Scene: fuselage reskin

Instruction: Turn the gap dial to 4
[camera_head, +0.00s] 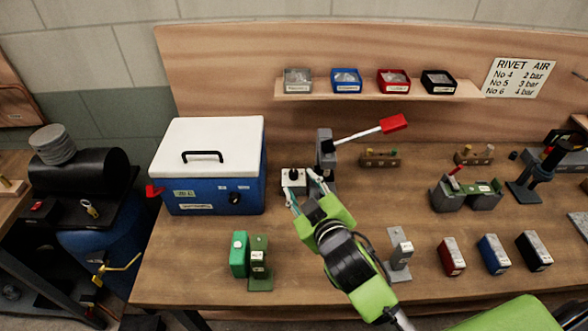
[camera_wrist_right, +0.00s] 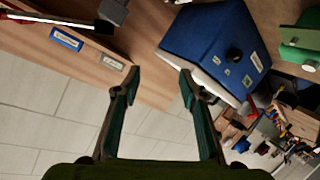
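A small light-grey box with a black knob (camera_head: 293,176) stands on the workbench, just left of a grey lever tool (camera_head: 325,148) with a red handle. This knob may be the gap dial; no numbers on it can be read. My right gripper (camera_head: 302,187) is in front of the box, with its fingertips close to it; I cannot tell whether they touch. In the right wrist view the gripper (camera_wrist_right: 160,76) is open, with nothing between its fingers. The knobbed box cannot be made out there. My left gripper is not in view.
A blue cooler with a white lid (camera_head: 215,140) stands left of the gripper; its side knob shows in the wrist view (camera_wrist_right: 234,54). Green blocks (camera_head: 240,254) and a grey stand (camera_head: 399,250) are near the front edge. A shelf (camera_head: 365,95) holds small bins behind.

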